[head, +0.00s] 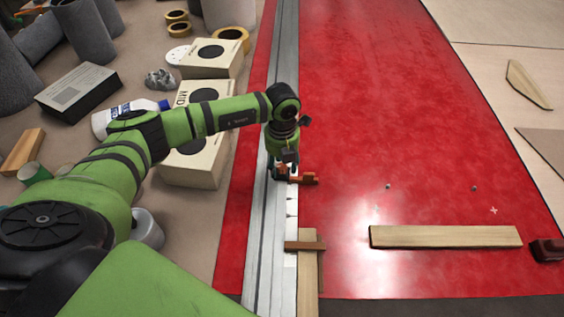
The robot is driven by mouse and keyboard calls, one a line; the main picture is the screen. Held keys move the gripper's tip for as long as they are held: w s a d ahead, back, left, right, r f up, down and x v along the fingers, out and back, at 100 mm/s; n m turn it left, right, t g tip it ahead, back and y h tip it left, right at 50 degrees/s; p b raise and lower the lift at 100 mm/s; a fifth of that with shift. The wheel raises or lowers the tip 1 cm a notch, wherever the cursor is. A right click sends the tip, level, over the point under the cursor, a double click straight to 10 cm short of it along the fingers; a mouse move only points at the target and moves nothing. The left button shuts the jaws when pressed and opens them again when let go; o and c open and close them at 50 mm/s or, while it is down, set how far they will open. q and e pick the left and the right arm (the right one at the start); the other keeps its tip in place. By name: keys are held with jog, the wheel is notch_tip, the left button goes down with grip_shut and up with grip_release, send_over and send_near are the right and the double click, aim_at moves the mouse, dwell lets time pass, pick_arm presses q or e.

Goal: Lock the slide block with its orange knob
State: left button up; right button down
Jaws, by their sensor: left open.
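My left gripper (284,168) points down over the long grey metal rail (264,240) in the middle of the head view. The jaws are open, around or just above a small dark block on the rail; the gripper hides most of this block, so I cannot tell whether they touch it. An orange-brown piece (306,179), which looks like the slide block's knob, sticks out to the right beside the fingertips, over the red sheet. Whether the knob is tightened cannot be seen. My right gripper is not in view.
A wooden strip with a brown crosspiece (304,246) lies at the rail's near end. Boxes (207,58), a bottle and tape rolls crowd the left.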

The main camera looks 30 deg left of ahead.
pick_arm(q)
grip_shut()
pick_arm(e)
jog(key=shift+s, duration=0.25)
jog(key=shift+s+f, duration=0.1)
